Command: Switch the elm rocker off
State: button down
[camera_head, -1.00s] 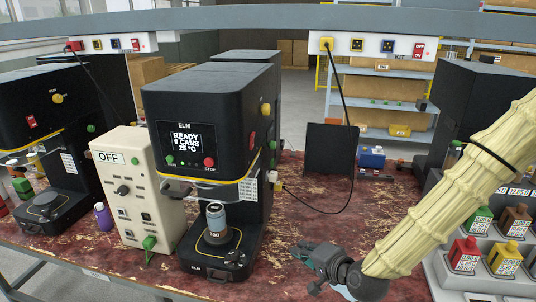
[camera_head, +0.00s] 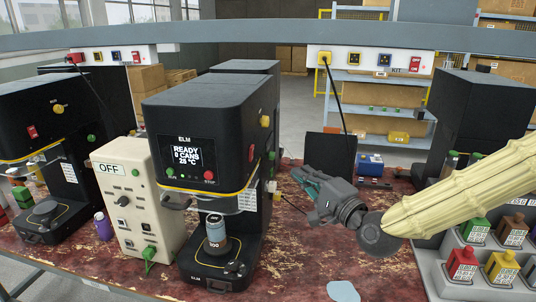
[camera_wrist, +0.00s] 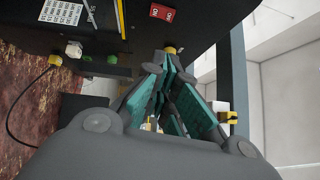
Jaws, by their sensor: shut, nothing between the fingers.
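The black ELM machine (camera_head: 215,115) stands in the middle of the head view, its screen reading READY, 0 CANS, 25 °C. A red rocker (camera_head: 251,153) is on its right side wall. The rocker also shows in the wrist view (camera_wrist: 162,12), at the top edge; I cannot tell which way it is pressed. My gripper (camera_head: 298,176) is shut and empty, to the right of the machine, pointing toward its side wall. In the wrist view the fingertips (camera_wrist: 167,58) are below the rocker and overlap a yellow knob; contact cannot be told.
A cable hangs behind my gripper. A beige box (camera_head: 138,195) marked OFF stands left of the machine. Another red switch (camera_head: 415,64) is on the rear rail. Coloured containers (camera_head: 462,263) stand front right.

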jog(key=s+a+p+x, duration=0.1)
jog(key=p+x, duration=0.4)
jog(key=x, duration=0.8)
jog(key=shift+s+a+r+p, duration=0.25)
jog(key=shift+a+p, duration=0.1)
jog(key=shift+a, duration=0.35)
jog(key=s+d+r+b, duration=0.1)
jog(key=s+d+b, duration=0.2)
jog(key=s+d, duration=0.5)
jog(key=shift+s+d+r+n+b, duration=0.2)
jog(key=shift+s+r+n+b, duration=0.15)
jog(key=shift+s, duration=0.5)
